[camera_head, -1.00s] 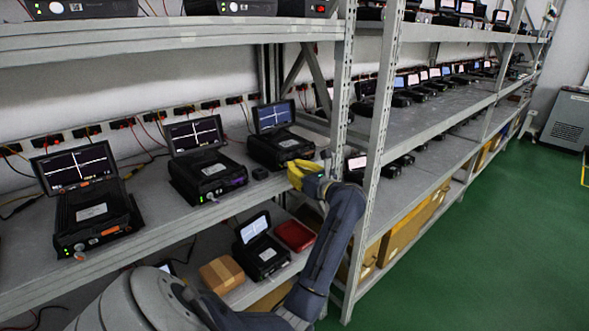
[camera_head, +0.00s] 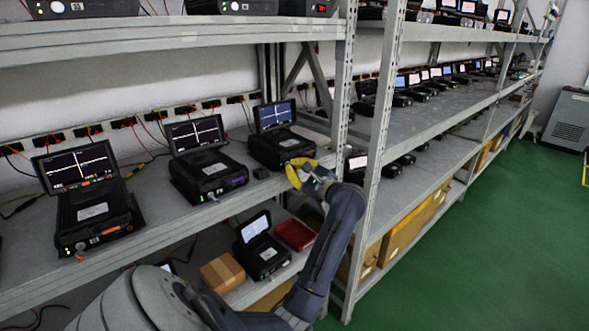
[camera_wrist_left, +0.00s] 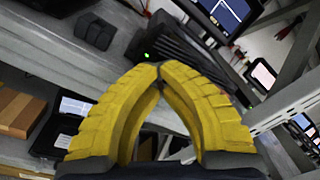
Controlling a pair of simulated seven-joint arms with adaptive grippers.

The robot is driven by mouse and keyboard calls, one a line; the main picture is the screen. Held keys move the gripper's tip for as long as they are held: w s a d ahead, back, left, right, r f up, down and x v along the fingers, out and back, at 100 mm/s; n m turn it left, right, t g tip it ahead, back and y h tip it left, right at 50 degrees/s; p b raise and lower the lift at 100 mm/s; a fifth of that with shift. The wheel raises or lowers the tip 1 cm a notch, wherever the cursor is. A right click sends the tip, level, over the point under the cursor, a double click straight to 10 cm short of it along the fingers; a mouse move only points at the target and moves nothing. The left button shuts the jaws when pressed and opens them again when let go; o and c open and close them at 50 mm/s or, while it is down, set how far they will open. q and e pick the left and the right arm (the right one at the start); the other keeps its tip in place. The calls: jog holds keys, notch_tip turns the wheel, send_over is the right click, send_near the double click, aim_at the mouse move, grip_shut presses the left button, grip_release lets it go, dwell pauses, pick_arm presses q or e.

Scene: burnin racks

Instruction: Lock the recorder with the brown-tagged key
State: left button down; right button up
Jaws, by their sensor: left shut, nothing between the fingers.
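My left gripper (camera_head: 301,173) has yellow fingers, shut and empty, at the front edge of the middle shelf beside the right-hand recorder (camera_head: 280,148). In the left wrist view its fingertips (camera_wrist_left: 158,72) meet just in front of a black recorder (camera_wrist_left: 185,58) with a green light; I cannot tell whether they touch it. Two more recorders with open screens stand to the left: one with a purple mark (camera_head: 207,175) and one with an orange label (camera_head: 95,213). Small round pieces show on their fronts. I cannot make out a brown-tagged key. My right gripper is not in view.
A small black block (camera_head: 261,173) lies by the shelf edge; it also shows in the left wrist view (camera_wrist_left: 95,31). A rack upright (camera_head: 340,90) stands close right of my gripper. The lower shelf holds a cardboard box (camera_head: 222,273), a small recorder and a red box (camera_head: 295,235).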

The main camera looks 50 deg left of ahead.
pick_arm(q)
jog(key=shift+n, duration=0.4)
jog(key=c, duration=1.9)
grip_release()
jog(key=d, duration=1.2)
jog(key=shift+s, duration=0.25)
